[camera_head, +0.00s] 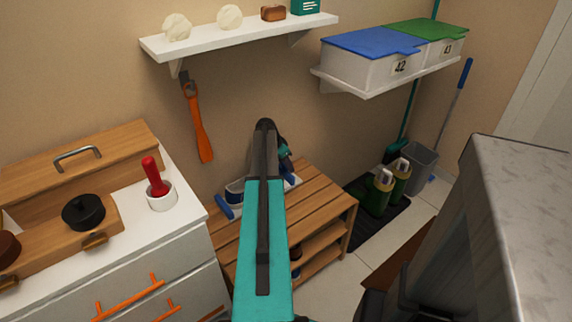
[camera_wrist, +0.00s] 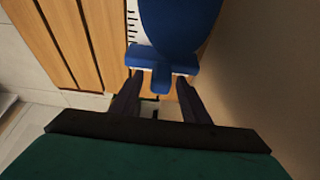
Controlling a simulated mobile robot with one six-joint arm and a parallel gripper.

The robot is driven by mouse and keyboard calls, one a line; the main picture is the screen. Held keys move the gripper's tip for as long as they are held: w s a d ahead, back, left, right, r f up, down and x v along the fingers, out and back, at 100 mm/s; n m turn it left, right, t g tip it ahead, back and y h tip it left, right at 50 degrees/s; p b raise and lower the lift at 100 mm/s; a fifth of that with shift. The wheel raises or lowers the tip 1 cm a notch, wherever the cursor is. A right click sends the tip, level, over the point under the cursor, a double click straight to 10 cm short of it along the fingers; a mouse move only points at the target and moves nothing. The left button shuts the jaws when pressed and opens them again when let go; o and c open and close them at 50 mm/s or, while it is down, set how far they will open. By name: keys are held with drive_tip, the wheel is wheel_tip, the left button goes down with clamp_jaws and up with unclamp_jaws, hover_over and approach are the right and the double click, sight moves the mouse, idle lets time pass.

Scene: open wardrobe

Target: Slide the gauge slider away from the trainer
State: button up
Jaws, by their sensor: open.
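In the wrist view, the blue gauge slider (camera_wrist: 148,57) is a crossbar with a short tab pointing toward my gripper (camera_wrist: 156,92). My gripper's fingers are open, one on each side of the tab; I cannot tell whether either touches it. A large rounded blue shape just beyond the slider looks like the trainer (camera_wrist: 180,22). The white gauge scale (camera_wrist: 132,18) with black ticks shows on its left. In the head view, my teal arm hides much of this area; blue and white parts show on the slatted wooden bench (camera_head: 322,200) on both sides of it.
A white drawer unit (camera_head: 190,240) with an open wooden box (camera_head: 60,240) and a red-handled item in a white cup (camera_head: 161,197) stands left. A shelf (camera_head: 240,37) and lidded bins (camera_head: 375,68) are above. A grey slab (camera_head: 520,190) is near right.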

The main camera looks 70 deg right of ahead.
drive_tip(key=shift+c, duration=0.2)
clamp_jaws()
drive_tip(key=shift+s+d, duration=0.55)
drive_tip(key=shift+d, duration=0.2)
drive_tip(key=shift+s+d, duration=0.5)
drive_tip(key=shift+d, duration=0.2)
drive_tip(key=shift+o, duration=0.2)
unclamp_jaws()
drive_tip(key=shift+w, duration=0.1)
drive_tip(key=shift+w+a+r, duration=0.1)
drive_tip(key=shift+a+r, duration=0.1)
drive_tip(key=shift+r, duration=0.25)
drive_tip(key=v, duration=1.2)
drive_tip(key=shift+r, duration=0.45)
